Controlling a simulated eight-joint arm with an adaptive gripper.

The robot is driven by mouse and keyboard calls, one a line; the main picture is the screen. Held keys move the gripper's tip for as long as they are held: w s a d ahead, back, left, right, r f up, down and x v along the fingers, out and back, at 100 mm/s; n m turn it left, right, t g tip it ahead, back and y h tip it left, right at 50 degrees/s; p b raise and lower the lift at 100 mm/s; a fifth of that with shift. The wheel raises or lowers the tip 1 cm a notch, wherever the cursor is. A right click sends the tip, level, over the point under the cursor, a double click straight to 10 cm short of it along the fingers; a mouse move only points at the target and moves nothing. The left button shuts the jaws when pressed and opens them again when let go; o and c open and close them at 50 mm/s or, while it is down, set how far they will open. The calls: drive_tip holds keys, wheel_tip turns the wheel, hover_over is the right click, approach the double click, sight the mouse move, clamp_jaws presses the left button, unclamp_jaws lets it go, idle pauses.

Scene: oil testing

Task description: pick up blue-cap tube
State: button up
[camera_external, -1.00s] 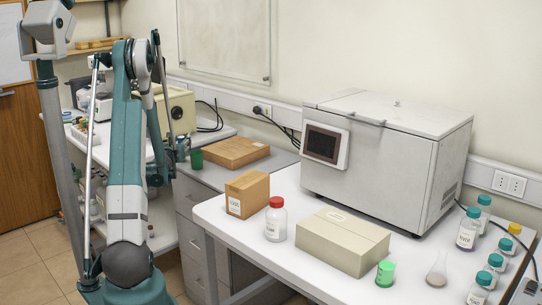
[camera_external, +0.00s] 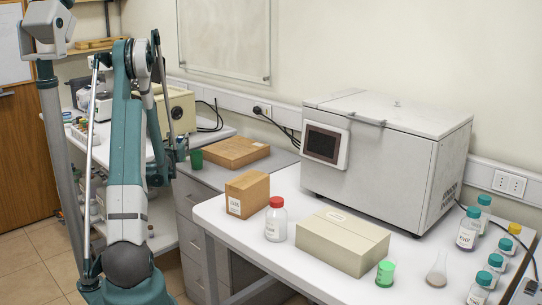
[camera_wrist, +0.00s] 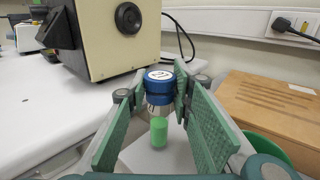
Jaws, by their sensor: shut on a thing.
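The blue-cap tube (camera_wrist: 159,98) stands upright in the wrist view, with a blue cap, a white label on top and green contents low in its clear body. My gripper (camera_wrist: 160,88) has its two green finger pads on either side of the cap and upper body and is shut on the tube. I cannot tell whether the tube's bottom touches the grey surface below. In the external view my arm largely hides the gripper, and the tube cannot be made out clearly.
A cream box-shaped device (camera_wrist: 112,38) stands behind the tube at left. A wooden tray (camera_wrist: 275,105) and a green cup (camera_wrist: 268,150) are at right; the cup also shows in the external view (camera_external: 196,158). A black cable (camera_wrist: 181,32) hangs behind.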

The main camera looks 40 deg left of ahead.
drive_tip(key=shift+r, duration=0.15)
drive_tip(key=shift+r+p, duration=1.3)
drive_tip(key=shift+r, duration=3.55)
